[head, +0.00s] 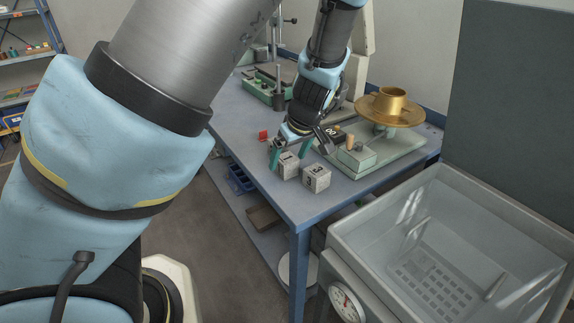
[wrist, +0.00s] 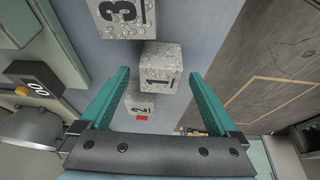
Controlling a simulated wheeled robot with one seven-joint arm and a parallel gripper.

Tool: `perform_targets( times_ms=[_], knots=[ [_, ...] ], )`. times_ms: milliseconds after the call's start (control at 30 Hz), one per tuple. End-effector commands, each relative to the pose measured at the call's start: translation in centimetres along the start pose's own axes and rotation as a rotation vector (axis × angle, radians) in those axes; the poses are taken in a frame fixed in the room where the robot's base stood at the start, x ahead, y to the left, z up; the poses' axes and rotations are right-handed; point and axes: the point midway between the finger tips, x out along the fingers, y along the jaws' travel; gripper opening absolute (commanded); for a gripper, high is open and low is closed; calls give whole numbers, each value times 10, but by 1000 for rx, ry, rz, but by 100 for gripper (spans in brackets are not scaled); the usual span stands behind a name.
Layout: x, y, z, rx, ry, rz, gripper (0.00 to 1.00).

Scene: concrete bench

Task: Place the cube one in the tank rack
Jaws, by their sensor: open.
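Cube one (wrist: 161,66) is a speckled grey block marked "1", on the blue bench; it also shows in the head view (head: 289,166). My gripper (wrist: 159,75) is open, its two green fingers pointing down with cube one between their tips in the wrist view. I cannot tell whether either finger touches it. In the head view my gripper (head: 290,153) is over the bench's near end. Cube three (head: 316,178) stands just right of cube one. Cube two (wrist: 139,101) is on the other side, mostly hidden in the head view. The tank (head: 345,232) at lower right has a slotted rack (head: 435,290) on its floor.
A pale green device with a brass bowl (head: 395,106) and a small display (wrist: 36,89) stands close beside the cubes. A red piece (head: 263,135) lies near the bench's left edge. The tank's raised rim and dial (head: 345,304) stand past the bench corner.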

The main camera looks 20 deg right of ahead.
Motion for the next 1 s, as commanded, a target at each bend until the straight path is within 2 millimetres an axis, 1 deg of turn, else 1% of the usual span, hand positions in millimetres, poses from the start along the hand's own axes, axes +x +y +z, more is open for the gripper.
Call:
perform_targets(
  times_ms=[33, 100, 200, 433, 467, 1000],
  knots=[
    [8, -1, -1, -2, 0, -3, 96],
    [17, -1, -1, -1, 0, -4, 96],
    [24, 0, -1, 0, 1, -1, 96],
    [26, 0, 0, 1, 1, 0, 96],
    [26, 0, 0, 1, 1, 0, 95],
    [26, 0, 0, 1, 1, 0, 34]
  ],
)
